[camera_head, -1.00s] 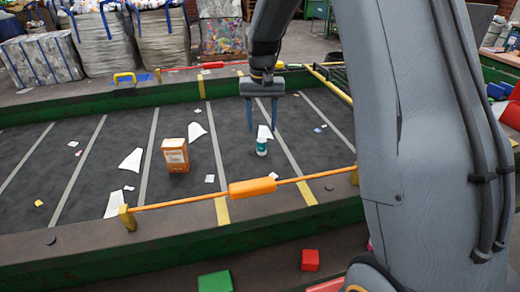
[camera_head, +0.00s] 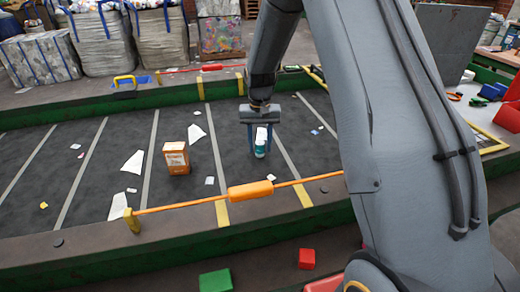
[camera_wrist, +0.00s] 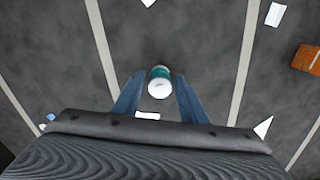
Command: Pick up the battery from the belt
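The battery (camera_head: 260,146) is a small upright cylinder, teal with a white end, standing on the dark belt (camera_head: 100,170). The wrist view shows its white top and teal side (camera_wrist: 160,82) between the tips of my two fingers. My gripper (camera_head: 260,150) points down at it, one blue finger on each side. In the wrist view my gripper (camera_wrist: 159,95) is open, with a gap between the battery and each finger. No finger visibly touches the battery.
An orange box (camera_head: 176,157) stands left of the battery, and in the wrist view at the upper right (camera_wrist: 306,58). White paper scraps (camera_head: 132,162) lie around on the belt. An orange pull cord with a grip (camera_head: 250,189) runs along the near edge.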

